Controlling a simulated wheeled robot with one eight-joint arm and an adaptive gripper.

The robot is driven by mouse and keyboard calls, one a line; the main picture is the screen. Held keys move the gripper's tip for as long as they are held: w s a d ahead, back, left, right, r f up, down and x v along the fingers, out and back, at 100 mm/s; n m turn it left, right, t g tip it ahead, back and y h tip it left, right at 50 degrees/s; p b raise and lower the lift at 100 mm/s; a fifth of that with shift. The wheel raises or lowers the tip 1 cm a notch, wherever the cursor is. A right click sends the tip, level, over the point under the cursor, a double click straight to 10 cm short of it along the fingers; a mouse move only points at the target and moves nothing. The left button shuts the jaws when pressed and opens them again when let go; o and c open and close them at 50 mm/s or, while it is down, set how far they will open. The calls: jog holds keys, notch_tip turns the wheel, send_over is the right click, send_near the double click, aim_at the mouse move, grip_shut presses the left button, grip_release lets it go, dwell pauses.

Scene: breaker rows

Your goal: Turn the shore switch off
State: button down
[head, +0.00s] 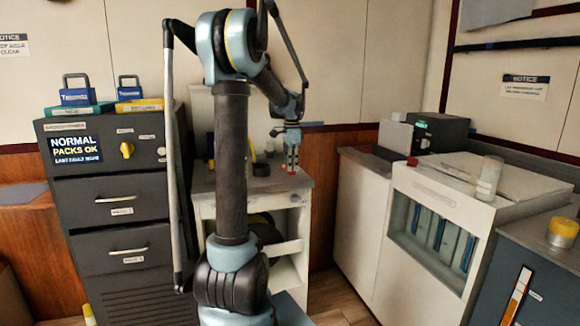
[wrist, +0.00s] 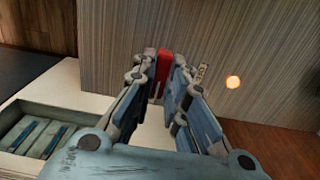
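I cannot make out a label reading shore in either view. A yellow rotary knob (head: 127,149) sits on the upper front of the dark cabinet (head: 108,275) at the left, beside a lit display (head: 76,149) reading NORMAL PACKS OK. A smaller pale knob or switch (head: 161,153) is right of it; its setting is too small to read. My gripper (head: 291,168) points down over the small white cabinet (head: 310,184), well right of the yellow knob.
Two blue padlock-like blocks (head: 78,94) (head: 129,90) stand on the dark cabinet. A white unit (head: 400,185) with blue packs is at the right, with a clear jar (head: 489,177) on top. A yellow-topped jar (head: 562,232) stands far right. My arm crosses the middle.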

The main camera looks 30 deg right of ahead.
jog(key=shift+n, duration=0.3)
jog(key=n, duration=0.4)
jog(key=shift+w, duration=0.1)
jog(key=n, duration=0.4)
jog(key=shift+n, duration=0.4)
jog(key=n, duration=0.4)
jog(key=shift+n, duration=2.3)
jog(key=c, duration=1.6)
grip_release()
